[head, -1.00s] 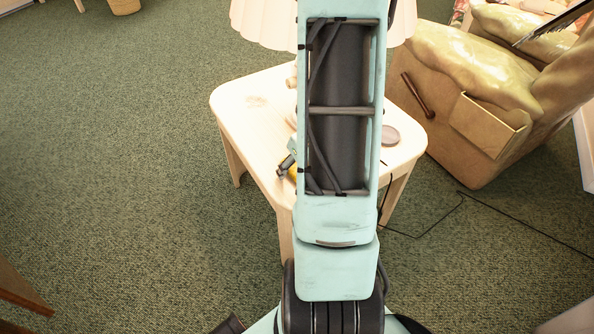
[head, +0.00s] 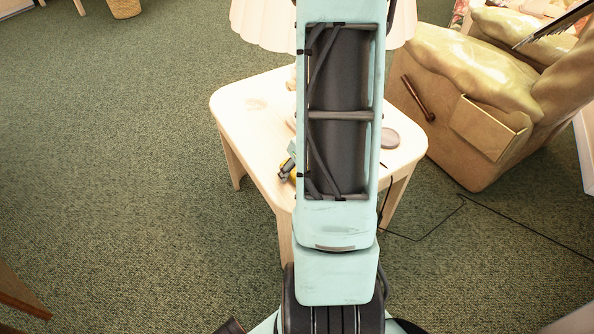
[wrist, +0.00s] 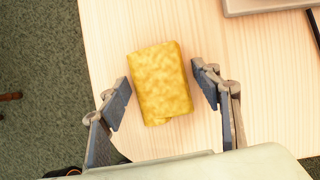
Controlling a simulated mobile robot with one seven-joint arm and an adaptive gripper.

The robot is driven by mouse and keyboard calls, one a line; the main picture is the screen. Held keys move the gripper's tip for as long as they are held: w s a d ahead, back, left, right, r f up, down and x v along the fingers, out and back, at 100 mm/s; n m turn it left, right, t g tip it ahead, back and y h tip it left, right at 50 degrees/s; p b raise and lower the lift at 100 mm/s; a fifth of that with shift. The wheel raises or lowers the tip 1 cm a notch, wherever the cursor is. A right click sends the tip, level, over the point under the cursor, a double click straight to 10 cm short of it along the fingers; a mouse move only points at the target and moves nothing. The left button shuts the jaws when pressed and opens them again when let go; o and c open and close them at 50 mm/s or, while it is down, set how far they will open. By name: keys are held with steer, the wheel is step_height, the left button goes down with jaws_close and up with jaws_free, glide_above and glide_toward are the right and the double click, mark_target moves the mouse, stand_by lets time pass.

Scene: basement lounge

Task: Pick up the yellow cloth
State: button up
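The yellow cloth (wrist: 160,83) is a folded, thick rectangle lying on the pale wooden table (wrist: 115,25) in the wrist view. My gripper (wrist: 163,88) is open, with one finger on each side of the cloth. A gap shows between each finger and the cloth, so neither finger visibly touches it.
A lamp with a pleated shade (head: 262,22) stands at the table's back. A round, flat object (head: 389,137) lies on the table right of my arm. A padded armchair (head: 470,95) stands close on the right. A black cord (head: 425,232) runs across the carpet. Floor on the left is open.

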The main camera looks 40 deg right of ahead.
steer(key=c, duration=0.8)
steer(key=shift+r, duration=0.1)
steer(key=shift+r+p, duration=0.5)
steer(key=shift+p, duration=0.1)
steer(key=r+p, duration=0.1)
steer(key=r, duration=0.1)
steer(key=r+p, duration=0.1)
steer(key=p, duration=0.1)
steer(key=shift+s+d+r, duration=0.15)
steer(key=shift+d+r, duration=0.05)
steer(key=shift+r, duration=0.2)
steer(key=s+d+r+p, duration=0.1)
steer(key=s+d+r, duration=0.1)
steer(key=s+d, duration=0.1)
steer(key=s+d+r+p, duration=0.2)
steer(key=s+r, duration=0.1)
steer(key=s, duration=0.1)
steer(key=s+d+r+p, duration=0.2)
steer(key=s+d+r, duration=0.1)
steer(key=shift+s+d+r, duration=0.2)
steer(key=shift+d+r, duration=0.05)
steer(key=shift+d, duration=0.1)
steer(key=o, duration=0.4)
steer(key=c, duration=0.3)
